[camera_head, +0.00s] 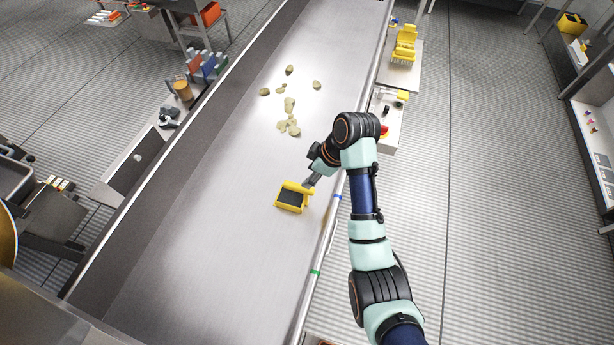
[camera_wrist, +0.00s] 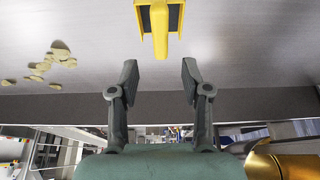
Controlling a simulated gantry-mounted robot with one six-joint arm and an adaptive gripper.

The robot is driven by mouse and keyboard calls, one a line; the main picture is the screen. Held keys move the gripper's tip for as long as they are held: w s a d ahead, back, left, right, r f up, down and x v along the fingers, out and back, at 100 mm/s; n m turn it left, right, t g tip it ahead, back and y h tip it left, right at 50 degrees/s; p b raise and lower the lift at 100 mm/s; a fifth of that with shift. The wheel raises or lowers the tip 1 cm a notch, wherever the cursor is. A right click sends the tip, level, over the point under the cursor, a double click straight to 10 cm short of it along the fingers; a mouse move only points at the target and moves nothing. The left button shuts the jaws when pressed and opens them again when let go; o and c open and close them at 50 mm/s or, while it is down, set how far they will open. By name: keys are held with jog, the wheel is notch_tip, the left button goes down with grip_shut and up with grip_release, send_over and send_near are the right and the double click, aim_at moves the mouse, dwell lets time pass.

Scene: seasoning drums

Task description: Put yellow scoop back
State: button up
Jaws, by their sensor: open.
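The yellow scoop (camera_head: 289,199) lies on the grey metal belt surface, near its right side, with its dark hollow facing up and its handle pointing up and right. My gripper (camera_head: 309,183) is at the handle end in the head view. In the wrist view the scoop handle (camera_wrist: 159,32) points down toward the gap between my fingers. My gripper (camera_wrist: 158,78) is open with nothing between its fingertips, and the handle's end lies just beyond them. Most of the scoop's pan is cut off at the top of the wrist view.
Several beige chip-like pieces (camera_head: 289,105) lie farther up the belt (camera_head: 220,200). A rail (camera_head: 336,200) runs along the belt's right edge. A side stand with a red button (camera_head: 385,130) and a yellow rack (camera_head: 404,45) stand beyond it.

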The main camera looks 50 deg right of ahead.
dwell(0.3)
jog(key=w+a+r+m+t+h, duration=0.15)
jog(key=w+a, duration=0.35)
jog(key=a, duration=0.6)
jog(key=s+a+r+m+t, duration=0.1)
jog(key=s+a+r+t, duration=0.1)
jog(key=a+r, duration=0.2)
jog(key=s+a+r+t, duration=0.2)
jog(key=a+r, duration=0.2)
jog(key=a, duration=0.7)
jog(key=s+a+r+m+t, duration=0.1)
jog(key=s+a+r+t, duration=0.1)
jog(key=a+r, duration=0.3)
jog(key=shift+a+m+t, duration=0.35)
jog(key=shift+a+t, duration=0.2)
jog(key=shift+a, duration=0.65)
